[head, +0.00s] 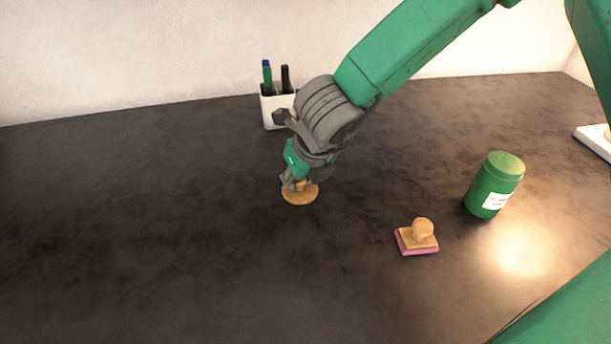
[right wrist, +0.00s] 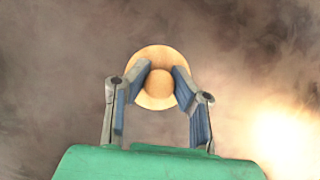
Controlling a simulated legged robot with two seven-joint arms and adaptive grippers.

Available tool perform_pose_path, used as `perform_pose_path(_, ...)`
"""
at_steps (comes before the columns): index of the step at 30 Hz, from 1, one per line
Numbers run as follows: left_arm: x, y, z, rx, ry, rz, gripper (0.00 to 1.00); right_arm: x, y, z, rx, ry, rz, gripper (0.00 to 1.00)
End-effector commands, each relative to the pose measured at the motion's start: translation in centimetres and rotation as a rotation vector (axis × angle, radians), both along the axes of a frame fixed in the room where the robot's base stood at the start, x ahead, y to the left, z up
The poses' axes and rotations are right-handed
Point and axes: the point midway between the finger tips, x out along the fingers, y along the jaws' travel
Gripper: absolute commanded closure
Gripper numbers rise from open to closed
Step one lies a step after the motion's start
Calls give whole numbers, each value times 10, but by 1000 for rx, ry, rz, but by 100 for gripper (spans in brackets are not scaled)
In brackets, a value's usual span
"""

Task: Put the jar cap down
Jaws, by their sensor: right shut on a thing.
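The jar cap (head: 300,197) is a round, tan wooden disc with a knob on top. It is near the middle of the dark table in the head view, under my right gripper (head: 297,184). The right gripper is shut on the cap's knob, pointing down. In the right wrist view the cap (right wrist: 157,62) shows between the two fingers of the gripper (right wrist: 158,85), with the knob between the pads. The cap looks level and at or very close to the table surface; I cannot tell whether it touches. My left gripper is not in view.
A green jar (head: 493,186) with a white label stands to the right. A wooden stamp (head: 419,238) with a pink base lies in front of it. A white pen holder (head: 273,108) stands behind my gripper. A white object (head: 594,141) is at the right edge. The table's left side is clear.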

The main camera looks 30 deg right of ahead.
Motion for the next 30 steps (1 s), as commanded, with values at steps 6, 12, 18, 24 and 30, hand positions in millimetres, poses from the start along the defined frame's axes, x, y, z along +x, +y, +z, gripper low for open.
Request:
perform_pose_path(6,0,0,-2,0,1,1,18,0,-9,-6,9,1,-4,60)
perform_pose_path(12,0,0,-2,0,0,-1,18,0,-11,-7,11,3,-4,60)
perform_pose_path(18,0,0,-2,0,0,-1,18,-1,-7,-7,4,5,-5,60)
perform_pose_path(24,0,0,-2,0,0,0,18,-1,-4,-6,3,6,-2,60)
perform_pose_path(30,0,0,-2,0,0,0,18,-1,-8,-7,8,5,-3,60)
